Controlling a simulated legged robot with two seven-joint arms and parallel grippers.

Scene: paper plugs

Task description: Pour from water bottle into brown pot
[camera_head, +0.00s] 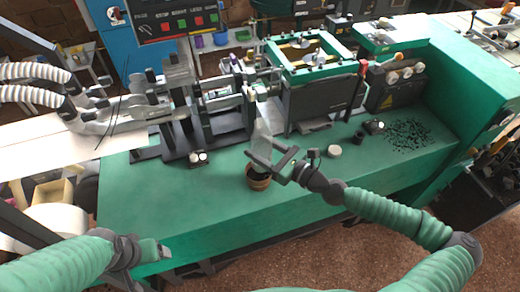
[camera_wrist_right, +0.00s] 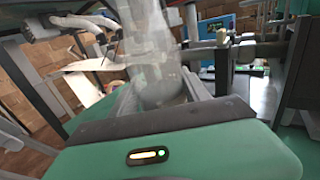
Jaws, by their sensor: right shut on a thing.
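The clear water bottle (camera_head: 262,136) is between the fingers of my right gripper (camera_head: 271,159), which is shut on it above the green bench. It also shows, see-through, in the right wrist view (camera_wrist_right: 155,60). In the head view the bottle looks nearly upright, but its exact tilt and any water flow cannot be told. The brown pot (camera_head: 259,183) stands on the bench just below and left of the gripper, with dark contents; the gripper partly covers its rim. My left gripper (camera_head: 155,250) is at the lower left, apart from both; its finger gap is unclear.
The green bench (camera_head: 190,205) is clear left of the pot. Machinery (camera_head: 210,100) stands behind it. A small white-topped item (camera_head: 198,158), a round pale item (camera_head: 334,151) and scattered dark plugs (camera_head: 408,133) lie on the bench.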

